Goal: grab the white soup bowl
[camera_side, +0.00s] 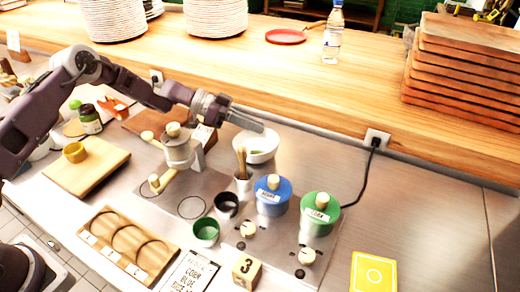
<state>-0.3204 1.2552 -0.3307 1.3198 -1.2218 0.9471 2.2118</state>
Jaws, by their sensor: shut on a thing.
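The white soup bowl (264,146) is upright at the back of the steel counter, near the wooden ledge. My gripper (250,126) reaches in from the left, with its fingers at the bowl's back rim, shut on it. The exact contact of the fingertips is too small to make out. I cannot tell whether the bowl rests on the counter or is slightly raised. A white cup with a brush (242,176) hides part of the bowl's front left.
A blue canister (271,200) and a green canister (320,217) stand in front of the bowl. A pale grinder-like device (178,152) stands to its left. A socket with a black cable (375,141) is at right. The steel counter right of the bowl is clear.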

